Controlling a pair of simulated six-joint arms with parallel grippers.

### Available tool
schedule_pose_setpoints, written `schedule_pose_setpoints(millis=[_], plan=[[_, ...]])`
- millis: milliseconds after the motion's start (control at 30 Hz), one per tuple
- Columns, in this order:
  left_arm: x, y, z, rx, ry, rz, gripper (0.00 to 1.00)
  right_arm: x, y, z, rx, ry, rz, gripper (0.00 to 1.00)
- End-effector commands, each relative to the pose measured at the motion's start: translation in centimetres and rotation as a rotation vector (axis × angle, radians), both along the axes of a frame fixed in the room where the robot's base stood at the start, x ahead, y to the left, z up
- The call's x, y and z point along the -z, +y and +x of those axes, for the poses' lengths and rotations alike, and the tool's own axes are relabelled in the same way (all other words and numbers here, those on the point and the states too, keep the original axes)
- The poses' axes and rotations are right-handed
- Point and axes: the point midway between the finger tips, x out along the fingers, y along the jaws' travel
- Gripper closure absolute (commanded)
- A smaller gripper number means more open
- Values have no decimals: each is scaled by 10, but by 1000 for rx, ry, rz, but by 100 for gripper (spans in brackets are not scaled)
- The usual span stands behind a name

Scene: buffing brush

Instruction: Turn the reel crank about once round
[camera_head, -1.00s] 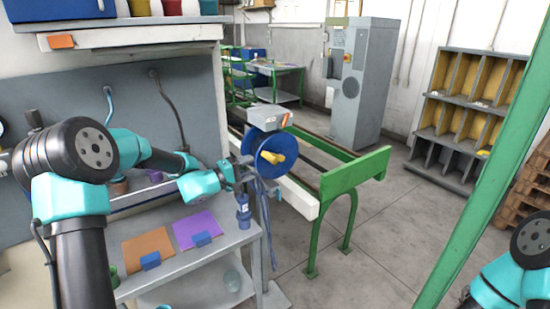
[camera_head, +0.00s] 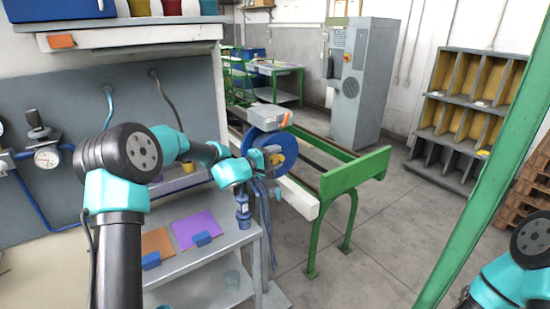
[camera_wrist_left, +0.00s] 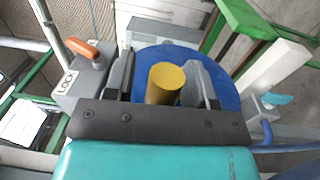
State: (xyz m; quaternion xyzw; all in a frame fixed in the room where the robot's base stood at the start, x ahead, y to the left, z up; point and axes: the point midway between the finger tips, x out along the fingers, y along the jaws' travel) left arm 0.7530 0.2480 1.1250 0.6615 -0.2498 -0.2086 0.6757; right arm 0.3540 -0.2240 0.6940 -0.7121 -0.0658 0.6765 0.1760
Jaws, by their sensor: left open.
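The blue reel (camera_head: 288,146) is mounted at the end of the grey bench, and a large part of its disc also shows in the left wrist view (camera_wrist_left: 226,88). The yellow crank handle (camera_wrist_left: 167,84) points toward the wrist camera. My left gripper (camera_wrist_left: 164,66) is open, with one dark finger on each side of the handle. I cannot tell whether either finger touches it. In the head view my left gripper (camera_head: 266,160) covers the reel's middle and most of the handle. My right gripper is out of frame; only part of that arm shows at lower right.
A grey box with an orange lever (camera_wrist_left: 88,52) sits above the reel. A green-framed conveyor (camera_head: 350,172) runs behind it. Hanging blue hoses (camera_head: 264,205) are close below. The shelf bench (camera_head: 222,245) holds purple and orange sheets. Open floor lies to the right.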

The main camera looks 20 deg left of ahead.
Motion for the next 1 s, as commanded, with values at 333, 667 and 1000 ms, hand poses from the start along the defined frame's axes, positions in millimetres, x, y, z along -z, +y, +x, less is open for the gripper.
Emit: schedule_pose_setpoints(millis=[333,667,1000], plan=[[0,0,0,0,0,0,78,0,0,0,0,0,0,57],[0,0,0,0,0,0,100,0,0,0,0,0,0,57],[-1,0,0,2,6,6,100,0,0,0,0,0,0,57]])
